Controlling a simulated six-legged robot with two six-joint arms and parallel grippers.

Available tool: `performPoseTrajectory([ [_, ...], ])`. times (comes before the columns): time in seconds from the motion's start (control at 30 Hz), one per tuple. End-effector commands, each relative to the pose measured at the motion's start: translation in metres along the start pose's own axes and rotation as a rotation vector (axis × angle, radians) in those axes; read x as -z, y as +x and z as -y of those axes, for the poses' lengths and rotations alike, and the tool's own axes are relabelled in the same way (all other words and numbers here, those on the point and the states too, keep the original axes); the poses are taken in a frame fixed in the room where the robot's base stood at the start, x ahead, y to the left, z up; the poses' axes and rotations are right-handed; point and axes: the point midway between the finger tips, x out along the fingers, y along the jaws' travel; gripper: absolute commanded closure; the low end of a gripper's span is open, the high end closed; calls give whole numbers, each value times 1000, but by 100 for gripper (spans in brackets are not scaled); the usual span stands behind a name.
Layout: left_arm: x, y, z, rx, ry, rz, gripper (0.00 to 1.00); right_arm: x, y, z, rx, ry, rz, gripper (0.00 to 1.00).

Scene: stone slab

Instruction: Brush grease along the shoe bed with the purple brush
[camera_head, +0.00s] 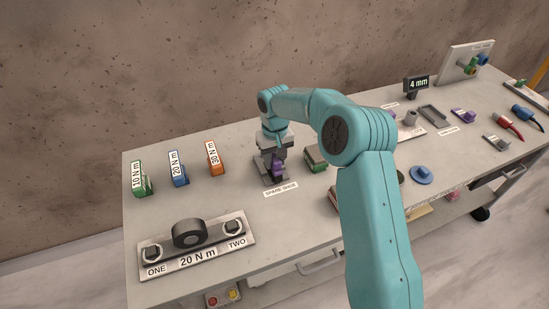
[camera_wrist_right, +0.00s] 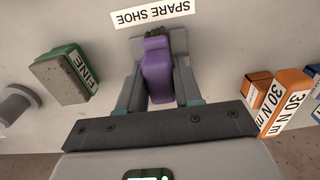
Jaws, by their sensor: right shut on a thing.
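My right gripper (camera_head: 275,158) is shut on the brush from above. In the right wrist view the purple brush (camera_wrist_right: 157,66) sits between the two fingers of my right gripper (camera_wrist_right: 160,95). Its dark bristles show at the far end, over the grey shoe bed (camera_wrist_right: 183,72). I cannot tell whether the bristles touch the bed. My left gripper is out of view.
Green, blue and orange (camera_head: 212,157) torque blocks stand to the left. A plate with a black ring (camera_head: 189,233) lies at the front left. A green block marked FINE (camera_wrist_right: 65,75) is close beside the shoe. My right arm covers the table's middle right.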

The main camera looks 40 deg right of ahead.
Motion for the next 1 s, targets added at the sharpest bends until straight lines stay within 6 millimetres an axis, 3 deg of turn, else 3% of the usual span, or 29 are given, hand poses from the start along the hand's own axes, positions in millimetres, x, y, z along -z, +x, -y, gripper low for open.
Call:
performPoseTrajectory([
  [0.5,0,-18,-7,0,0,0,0,23,-1,0,0,1,0,90],
  [1.0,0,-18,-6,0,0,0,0,24,1,0,0,0,-1,90],
])
